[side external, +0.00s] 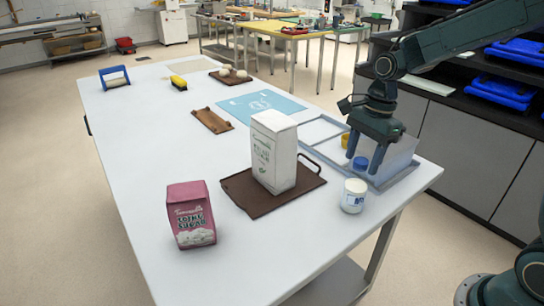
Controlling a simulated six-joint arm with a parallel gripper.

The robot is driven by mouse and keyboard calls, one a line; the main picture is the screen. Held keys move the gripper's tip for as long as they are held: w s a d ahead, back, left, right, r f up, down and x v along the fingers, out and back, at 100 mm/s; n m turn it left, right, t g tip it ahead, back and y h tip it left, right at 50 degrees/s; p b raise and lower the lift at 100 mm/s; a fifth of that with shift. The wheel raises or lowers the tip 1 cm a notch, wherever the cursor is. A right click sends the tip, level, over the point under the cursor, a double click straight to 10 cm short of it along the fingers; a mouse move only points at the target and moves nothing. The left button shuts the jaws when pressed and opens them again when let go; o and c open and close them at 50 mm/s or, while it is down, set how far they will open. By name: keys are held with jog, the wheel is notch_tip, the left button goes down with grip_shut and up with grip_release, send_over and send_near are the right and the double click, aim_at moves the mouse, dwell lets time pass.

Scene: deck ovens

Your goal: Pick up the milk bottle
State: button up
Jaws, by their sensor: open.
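My gripper (364,160) is open and points down at the right end of the white table, over a grey crate. A round blue cap (361,164) shows between and just beyond its fingertips; it looks like the top of the milk bottle, whose body is mostly hidden or hard to make out against the pale crate. I cannot tell whether the fingers touch it.
The grey crate (378,187) also holds a yellow-topped item (345,140). A small white tub (354,196) stands in front. A tall white bag (274,152) stands on a brown tray (243,203). A pink sugar bag (190,214) is at the near left.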

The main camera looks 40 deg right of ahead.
jog(key=shift+a+f, duration=0.15)
jog(key=shift+f, duration=0.85)
jog(key=shift+c, duration=0.5)
grip_shut()
jog(key=shift+r, duration=0.1)
jog(key=shift+r, duration=4.95)
